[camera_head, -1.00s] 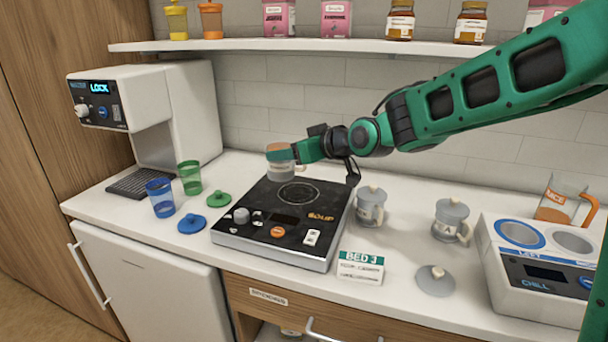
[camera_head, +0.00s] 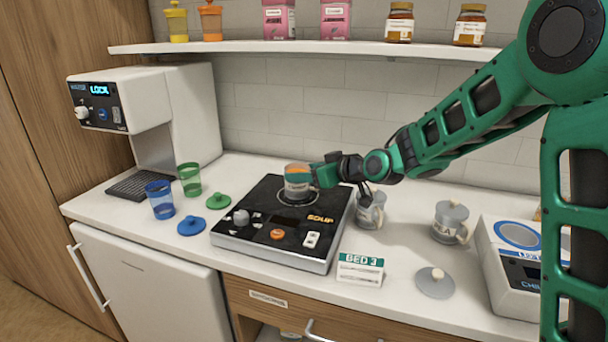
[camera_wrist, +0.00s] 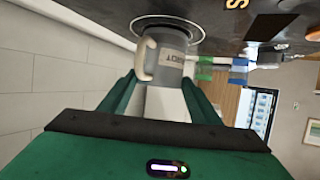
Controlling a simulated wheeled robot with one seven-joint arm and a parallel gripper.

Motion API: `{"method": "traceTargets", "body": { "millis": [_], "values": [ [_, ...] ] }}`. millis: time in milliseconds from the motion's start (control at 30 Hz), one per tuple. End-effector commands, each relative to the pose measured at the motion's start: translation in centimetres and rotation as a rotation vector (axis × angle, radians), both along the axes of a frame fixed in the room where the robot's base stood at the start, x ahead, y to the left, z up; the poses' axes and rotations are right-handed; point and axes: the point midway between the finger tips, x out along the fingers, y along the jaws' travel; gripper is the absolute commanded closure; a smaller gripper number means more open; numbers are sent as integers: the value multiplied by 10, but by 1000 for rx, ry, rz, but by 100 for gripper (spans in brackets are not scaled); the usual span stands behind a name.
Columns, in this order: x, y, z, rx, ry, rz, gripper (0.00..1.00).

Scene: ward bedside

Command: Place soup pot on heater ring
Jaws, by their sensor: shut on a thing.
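The soup pot (camera_head: 297,188) is a small grey pot with an orange-brown top in the head view. In the wrist view the pot (camera_wrist: 172,60) shows a pale handle and dark lettering. My gripper (camera_head: 306,178) is shut on it from the right; both fingers flank it in the wrist view (camera_wrist: 160,95). The pot is upright over the heater ring (camera_head: 283,203) on the black hob (camera_head: 262,218). The ring also shows around the pot's base in the wrist view (camera_wrist: 145,22). I cannot tell whether the base touches the ring.
Blue (camera_head: 160,200) and green (camera_head: 190,180) cups stand left. A shelf (camera_head: 300,47) runs above.

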Motion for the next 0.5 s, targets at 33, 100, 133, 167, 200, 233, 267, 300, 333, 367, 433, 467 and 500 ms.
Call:
{"method": "traceTargets", "body": {
  "millis": [33, 100, 133, 167, 200, 233, 267, 300, 333, 367, 433, 467, 500],
  "values": [
    [0, 0, 1, 1, -1, 0, 76],
    [0, 0, 0, 1, -1, 0, 76],
    [0, 0, 0, 1, -1, 0, 76],
    [0, 0, -2, 0, 1, 0, 41],
    [0, 0, -1, -1, 1, 0, 31],
    [0, 0, -1, -1, 1, 0, 24],
    [0, 0, -1, -1, 1, 0, 24],
    [0, 0, -1, -1, 1, 0, 24],
    [0, 0, -1, 0, 0, 0, 24],
    [0, 0, -1, 0, 0, 0, 24],
    [0, 0, -1, 0, 0, 0, 24],
    [0, 0, -1, 0, 0, 0, 24],
    [0, 0, -1, 0, 0, 0, 24]
  ]
}}
